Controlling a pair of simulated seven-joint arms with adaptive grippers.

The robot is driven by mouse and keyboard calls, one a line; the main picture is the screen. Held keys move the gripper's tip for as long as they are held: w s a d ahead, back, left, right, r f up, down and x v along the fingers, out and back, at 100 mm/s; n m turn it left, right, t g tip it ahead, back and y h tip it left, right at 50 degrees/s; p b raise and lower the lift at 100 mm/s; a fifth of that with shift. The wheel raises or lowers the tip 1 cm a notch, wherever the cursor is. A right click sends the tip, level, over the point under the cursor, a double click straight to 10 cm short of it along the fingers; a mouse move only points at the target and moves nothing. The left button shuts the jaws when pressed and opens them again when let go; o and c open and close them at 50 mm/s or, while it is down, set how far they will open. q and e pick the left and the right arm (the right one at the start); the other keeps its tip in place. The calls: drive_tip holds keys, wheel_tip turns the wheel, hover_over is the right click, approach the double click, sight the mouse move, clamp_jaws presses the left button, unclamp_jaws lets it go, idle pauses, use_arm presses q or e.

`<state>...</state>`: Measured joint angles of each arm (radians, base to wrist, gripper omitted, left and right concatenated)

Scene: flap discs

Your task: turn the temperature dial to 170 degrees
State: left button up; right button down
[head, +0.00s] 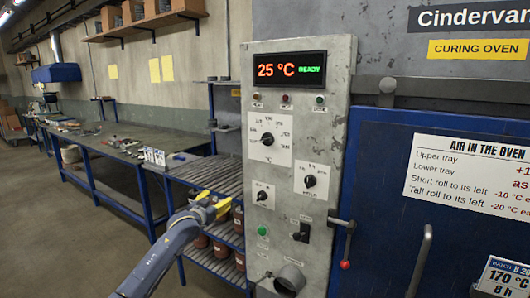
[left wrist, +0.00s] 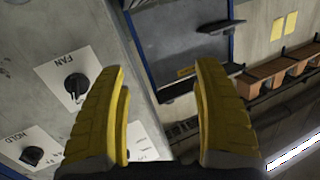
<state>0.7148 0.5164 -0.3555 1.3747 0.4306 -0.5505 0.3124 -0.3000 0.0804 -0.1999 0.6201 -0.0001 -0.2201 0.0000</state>
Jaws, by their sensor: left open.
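The temperature dial (head: 267,139) is a black knob on a white scale plate marked °C, high on the grey control panel (head: 330,150). Its pointer direction is too small to read surely. The display (head: 290,69) above reads 25 °C READY. My left gripper (head: 213,204) has yellow fingers and is left of the panel, lower than the dial and apart from it. In the left wrist view its fingers (left wrist: 160,75) are spread with nothing between them. My right gripper is not in view.
Two smaller knobs sit below the dial, one left (head: 262,196) and one right (head: 309,181). A red-tipped lever (head: 345,250) stands out at the panel's right edge. A slatted rack (head: 205,172) lies left of the panel. A batch card (head: 503,277) reads 170 °C, 8 h.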

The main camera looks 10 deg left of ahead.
use_arm(q)
drive_tip(key=s+d+r+t+h, duration=0.1)
drive_tip(key=d+r, duration=0.1)
drive_tip(key=r, duration=0.7)
drive_tip(key=s+d+r+t+h, duration=0.1)
drive_tip(key=s+r, duration=0.1)
drive_tip(key=r, duration=0.6)
drive_tip(key=s+d+r+h, duration=0.2)
drive_tip(key=s+d+r, duration=0.3)
drive_tip(key=r, duration=0.4)
drive_tip(key=n+g+h, duration=0.1)
drive_tip(key=n+g, duration=0.1)
approach(264, 139)
drive_tip(key=x, duration=1)
drive_tip(key=shift+d+f, duration=0.1)
drive_tip(key=shift+d, duration=0.1)
drive_tip(key=c, duration=1.4)
